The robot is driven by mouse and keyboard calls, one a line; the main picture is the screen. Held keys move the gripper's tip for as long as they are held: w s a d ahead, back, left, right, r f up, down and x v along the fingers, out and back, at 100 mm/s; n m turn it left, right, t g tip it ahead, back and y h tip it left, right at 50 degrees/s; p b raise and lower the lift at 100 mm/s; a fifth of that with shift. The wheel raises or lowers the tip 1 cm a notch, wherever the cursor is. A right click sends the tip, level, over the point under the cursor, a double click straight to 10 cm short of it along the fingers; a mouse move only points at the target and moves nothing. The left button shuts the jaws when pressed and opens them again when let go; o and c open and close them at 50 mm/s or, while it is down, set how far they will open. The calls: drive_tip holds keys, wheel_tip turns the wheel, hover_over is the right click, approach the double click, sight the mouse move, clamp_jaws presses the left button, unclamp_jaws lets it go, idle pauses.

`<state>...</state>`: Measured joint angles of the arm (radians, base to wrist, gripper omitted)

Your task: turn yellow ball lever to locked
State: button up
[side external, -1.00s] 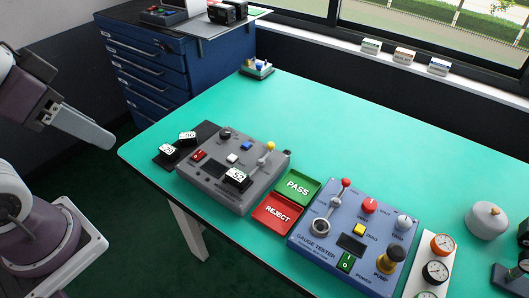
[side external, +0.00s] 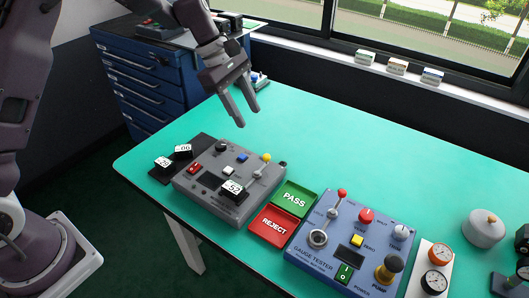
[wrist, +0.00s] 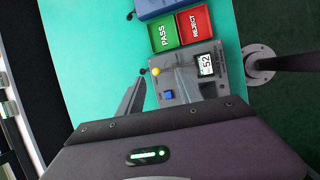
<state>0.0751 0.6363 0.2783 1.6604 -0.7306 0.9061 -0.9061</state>
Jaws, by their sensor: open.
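The yellow ball lever (side external: 266,157) stands on the right part of the grey box (side external: 205,192), its thin stem slanting up to the yellow ball. The ball also shows in the wrist view (wrist: 155,72), between my finger outlines. Any position label by the lever is too small to read. My gripper (side external: 249,118) is open and empty in the side view, held above the table behind the grey box, fingers pointing down. It is apart from the lever.
A block marked 52 (side external: 232,188) sits on the grey box. PASS (side external: 294,197) and REJECT (side external: 275,226) trays lie to its right, then the blue gauge tester (side external: 345,245) with a red-ball lever (side external: 342,193). The green table (side external: 340,130) is clear behind.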

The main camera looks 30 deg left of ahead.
sight(266, 155)
drive_tip(key=w+f+n, duration=0.1)
drive_tip(key=f, duration=0.4)
drive_tip(key=w+d+f+n, duration=0.1)
drive_tip(key=w+f, duration=0.1)
drive_tip(key=f, duration=0.3)
drive_tip(key=w+d+f+n, duration=0.1)
drive_tip(key=w+f, duration=0.1)
drive_tip(key=f, duration=0.4)
drive_tip(key=shift+d+f+n+g, duration=0.1)
drive_tip(key=shift+n+g, duration=0.2)
clamp_jaws()
